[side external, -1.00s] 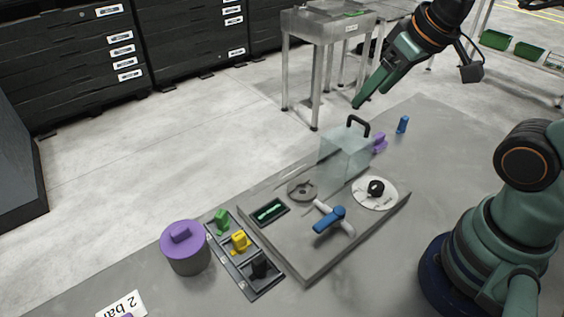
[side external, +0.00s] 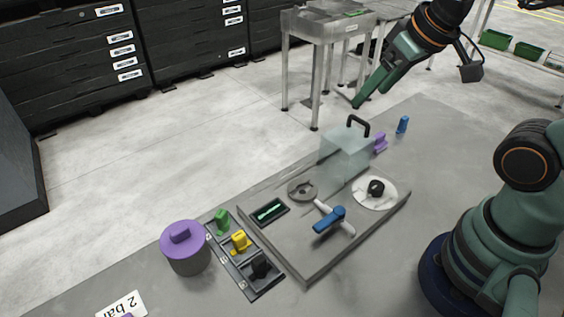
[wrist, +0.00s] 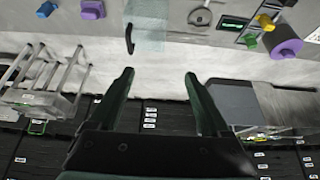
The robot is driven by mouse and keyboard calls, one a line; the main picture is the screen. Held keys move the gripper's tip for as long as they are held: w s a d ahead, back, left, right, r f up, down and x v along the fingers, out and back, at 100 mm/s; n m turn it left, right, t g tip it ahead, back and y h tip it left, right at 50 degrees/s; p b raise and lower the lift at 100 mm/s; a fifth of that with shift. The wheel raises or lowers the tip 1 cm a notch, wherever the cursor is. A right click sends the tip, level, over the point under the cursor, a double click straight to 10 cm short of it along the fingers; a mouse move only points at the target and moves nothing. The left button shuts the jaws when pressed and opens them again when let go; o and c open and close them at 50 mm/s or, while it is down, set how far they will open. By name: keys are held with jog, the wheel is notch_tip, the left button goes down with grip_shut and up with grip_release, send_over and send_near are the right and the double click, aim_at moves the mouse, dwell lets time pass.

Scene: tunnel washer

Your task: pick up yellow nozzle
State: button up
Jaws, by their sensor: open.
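The yellow nozzle (side external: 240,242) sits in the middle compartment of a dark tray (side external: 247,272), between a green nozzle (side external: 222,220) and a black nozzle (side external: 260,266). The yellow nozzle also shows at the top right of the wrist view (wrist: 266,22). My gripper (side external: 357,104) is raised at the upper right in the side view, well away from the tray. In the wrist view my gripper (wrist: 160,78) has its two fingers spread with nothing between them.
A grey pot with a purple lid (side external: 183,243) stands just left of the tray. Right of it lies a board with a blue-handled valve (side external: 333,218), a white dial (side external: 362,196) and a clear box with a black handle (side external: 345,152). Purple (side external: 380,142) and blue (side external: 402,124) pieces stand behind.

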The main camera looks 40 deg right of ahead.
jog(key=shift+c, duration=0.3)
jog(key=c, duration=0.3)
jog(key=n+g, duration=0.6)
jog(key=n, duration=1.2)
send_over(238, 235)
jog(key=f, duration=1.7)
jog(key=shift+w+d+f, duration=0.1)
jog(key=shift+w+f, duration=0.1)
jog(key=shift+f, duration=0.1)
jog(key=shift+s+f, duration=0.2)
jog(key=shift+f, duration=2.45)
